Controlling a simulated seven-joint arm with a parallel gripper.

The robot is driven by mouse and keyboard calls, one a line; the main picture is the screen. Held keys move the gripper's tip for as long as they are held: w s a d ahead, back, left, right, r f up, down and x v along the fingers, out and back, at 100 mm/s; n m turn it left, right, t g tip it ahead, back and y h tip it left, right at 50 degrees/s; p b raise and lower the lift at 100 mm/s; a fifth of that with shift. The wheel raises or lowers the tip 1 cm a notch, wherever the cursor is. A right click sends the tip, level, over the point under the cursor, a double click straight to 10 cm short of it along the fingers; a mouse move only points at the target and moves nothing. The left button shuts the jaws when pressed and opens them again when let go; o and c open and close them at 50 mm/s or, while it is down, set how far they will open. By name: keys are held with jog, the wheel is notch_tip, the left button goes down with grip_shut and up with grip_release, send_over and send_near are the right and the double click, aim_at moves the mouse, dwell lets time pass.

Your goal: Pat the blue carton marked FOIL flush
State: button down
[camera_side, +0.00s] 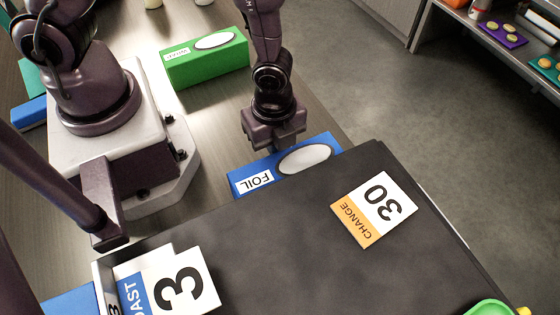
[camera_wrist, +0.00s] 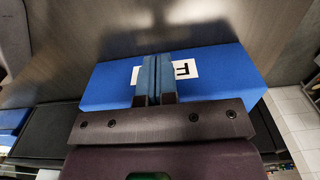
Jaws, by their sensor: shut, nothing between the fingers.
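The blue carton marked FOIL (camera_side: 272,172) lies on the table behind the dark panel in the side view, with a white label and a pale oval on its face. The panel's edge hides its lower part. It also shows in the wrist view (camera_wrist: 225,72), slightly skewed, with its label partly covered by my fingers. My gripper (camera_side: 277,148) is at the carton's far side, near the middle of its length. Its fingers are together and empty, and they overlap the carton in the wrist view (camera_wrist: 156,72). I cannot tell whether they touch it.
A green carton (camera_side: 205,62) stands farther back. The large dark panel (camera_side: 300,235) fills the front and bears a CHANGE 30 card (camera_side: 374,208) and a card with a 3 (camera_side: 165,285). A shelf (camera_side: 470,30) with small goods is at upper right. Table between the cartons is bare.

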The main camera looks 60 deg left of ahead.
jog(key=shift+a, duration=0.6)
notch_tip(320, 180, up, 9)
dwell(0.7)
jog(key=s+a+r+n+t, duration=0.2)
jog(key=a+r+n, duration=0.3)
jog(key=r+n, duration=0.4)
jog(key=s+a+r+n+t, duration=0.2)
jog(key=a+r+n, duration=0.4)
jog(key=r+n, duration=0.3)
notch_tip(320, 180, up, 4)
jog(key=shift+s+f+t, duration=0.1)
jog(key=shift+s+t, duration=0.15)
jog(key=shift+t, duration=0.55)
